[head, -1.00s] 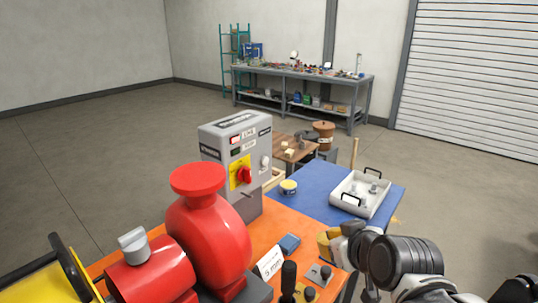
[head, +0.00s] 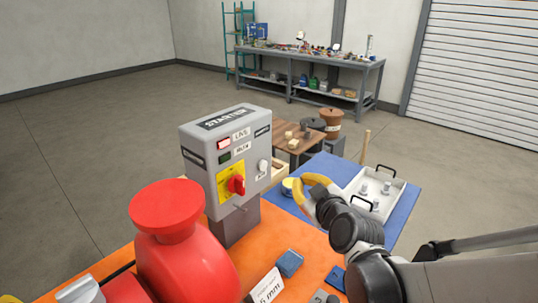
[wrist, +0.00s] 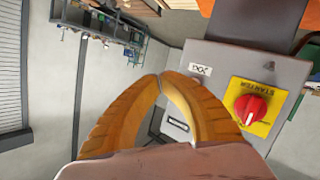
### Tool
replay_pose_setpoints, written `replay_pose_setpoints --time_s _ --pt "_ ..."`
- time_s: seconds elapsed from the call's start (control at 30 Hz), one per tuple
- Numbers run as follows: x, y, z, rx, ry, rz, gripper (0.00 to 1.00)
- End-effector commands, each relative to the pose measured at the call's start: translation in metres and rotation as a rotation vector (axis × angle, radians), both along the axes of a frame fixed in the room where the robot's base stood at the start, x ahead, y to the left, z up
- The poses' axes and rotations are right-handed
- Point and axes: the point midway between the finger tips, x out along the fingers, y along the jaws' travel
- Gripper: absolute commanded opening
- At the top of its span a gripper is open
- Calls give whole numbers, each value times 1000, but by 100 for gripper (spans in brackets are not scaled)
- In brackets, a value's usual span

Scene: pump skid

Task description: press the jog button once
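The grey starter box (head: 205,150) stands on a post on the orange bench. Its jog button (head: 263,165) is a small pale round knob at the right of the front face, above a small label.
A red pump (head: 180,250) fills the near left of the orange bench top (head: 275,240). A blue block (head: 289,262) and a white card (head: 264,287) lie near its front. A white tray (head: 400,186) with black handles is on the blue surface (head: 325,165) behind my arm.

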Motion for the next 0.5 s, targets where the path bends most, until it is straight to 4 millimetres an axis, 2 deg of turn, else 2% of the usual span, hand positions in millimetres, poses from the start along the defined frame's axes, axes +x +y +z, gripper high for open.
replay_pose_setpoints --time_s 0.27,0.5 --pt "4 5 0 0 2 1 0" --pt "23 30 -1 -1 1 3 0"
